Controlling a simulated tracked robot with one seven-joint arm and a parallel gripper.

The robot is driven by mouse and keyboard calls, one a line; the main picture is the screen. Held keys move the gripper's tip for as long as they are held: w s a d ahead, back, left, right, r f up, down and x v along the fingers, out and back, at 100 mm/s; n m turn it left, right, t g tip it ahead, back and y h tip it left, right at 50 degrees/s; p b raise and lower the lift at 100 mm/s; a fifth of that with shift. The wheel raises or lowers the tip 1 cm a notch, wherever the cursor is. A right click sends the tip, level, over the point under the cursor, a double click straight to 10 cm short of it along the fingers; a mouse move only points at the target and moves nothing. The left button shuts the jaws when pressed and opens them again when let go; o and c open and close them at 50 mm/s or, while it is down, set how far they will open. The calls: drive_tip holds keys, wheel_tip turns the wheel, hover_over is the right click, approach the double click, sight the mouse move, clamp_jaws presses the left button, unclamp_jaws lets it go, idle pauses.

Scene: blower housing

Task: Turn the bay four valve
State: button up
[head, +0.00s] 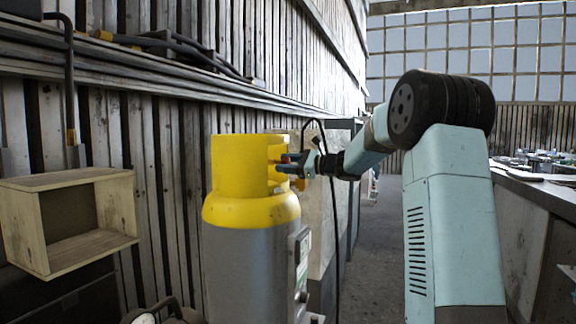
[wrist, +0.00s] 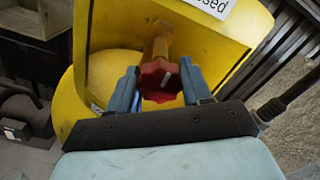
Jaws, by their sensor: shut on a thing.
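The valve is a red lobed handwheel (wrist: 160,80) on a brass stem (wrist: 160,42), inside the opening of the yellow collar (head: 238,162) of a grey cylinder (head: 250,272). A light mark shows on the handwheel's face in the wrist view. My gripper (head: 284,168) reaches in from the right and is shut on the handwheel. In the wrist view its blue fingers (wrist: 160,88) stand on the left and right sides of the red wheel. In the head view the collar and fingers hide most of the valve.
An open wooden box (head: 70,220) is fixed at the left by the plank wall. A label with partly visible text (wrist: 216,6) is on the collar. A panel (head: 301,262) is on the cylinder's right side. Clear floor (head: 372,240) lies behind, and a cluttered bench (head: 535,190) stands at right.

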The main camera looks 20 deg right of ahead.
drive_tip(key=shift+a, duration=0.1)
drive_tip(key=o, duration=1.1)
drive_tip(key=shift+c, duration=0.2)
drive_tip(key=shift+s, duration=0.1)
drive_tip(key=v, duration=1.3)
drive_tip(key=shift+s+d, duration=0.2)
drive_tip(key=shift+d, duration=0.15)
